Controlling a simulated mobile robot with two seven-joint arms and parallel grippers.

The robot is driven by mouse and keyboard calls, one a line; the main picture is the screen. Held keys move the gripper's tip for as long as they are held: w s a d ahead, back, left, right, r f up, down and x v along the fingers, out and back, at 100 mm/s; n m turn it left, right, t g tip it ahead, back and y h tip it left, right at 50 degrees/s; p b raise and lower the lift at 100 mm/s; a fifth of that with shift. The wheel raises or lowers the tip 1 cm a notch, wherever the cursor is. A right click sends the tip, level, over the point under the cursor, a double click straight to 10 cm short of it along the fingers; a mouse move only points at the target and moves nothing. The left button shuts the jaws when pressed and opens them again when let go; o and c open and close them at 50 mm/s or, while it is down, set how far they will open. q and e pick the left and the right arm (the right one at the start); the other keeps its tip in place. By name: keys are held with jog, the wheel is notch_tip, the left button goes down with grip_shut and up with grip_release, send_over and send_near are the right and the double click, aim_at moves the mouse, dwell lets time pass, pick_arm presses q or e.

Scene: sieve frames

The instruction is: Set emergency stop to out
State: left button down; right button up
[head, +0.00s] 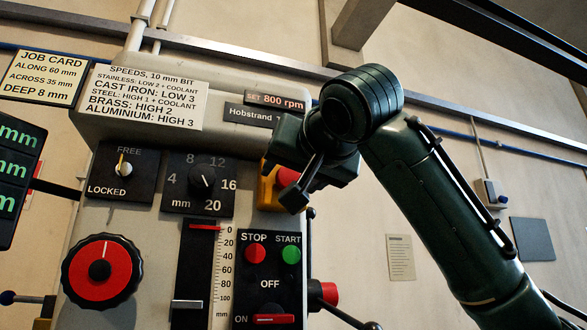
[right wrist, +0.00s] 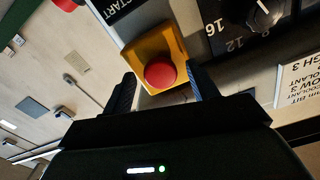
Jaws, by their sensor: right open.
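The emergency stop is a red mushroom button (right wrist: 159,74) on a yellow box (right wrist: 150,47). In the head view its yellow box (head: 267,190) is largely hidden behind my right gripper (head: 297,186). In the right wrist view the open jaws of my right gripper (right wrist: 164,84) stand one on each side of the red button, with nothing held between them. I cannot tell whether the fingers touch the box or whether the button is in or out. My left gripper is not in view.
The panel's STOP button (head: 255,254) and START button (head: 291,254) sit just below the yellow box. Handles with a red knob (head: 329,294) stick out at the lower right.

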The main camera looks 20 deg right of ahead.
grip_shut()
jog(key=shift+s+a+f+b, duration=0.1)
jog(key=shift+s+f+b, duration=0.1)
jog(key=shift+s+b, duration=0.2)
jog(key=shift+s+r, duration=0.15)
jog(key=shift+s, duration=0.4)
jog(key=shift+w, duration=0.15)
jog(key=shift+c, duration=2.2)
grip_release()
jog(key=shift+o, duration=1.4)
jog(key=shift+s, duration=0.2)
jog(key=shift+o, duration=0.8)
jog(key=shift+w, duration=0.1)
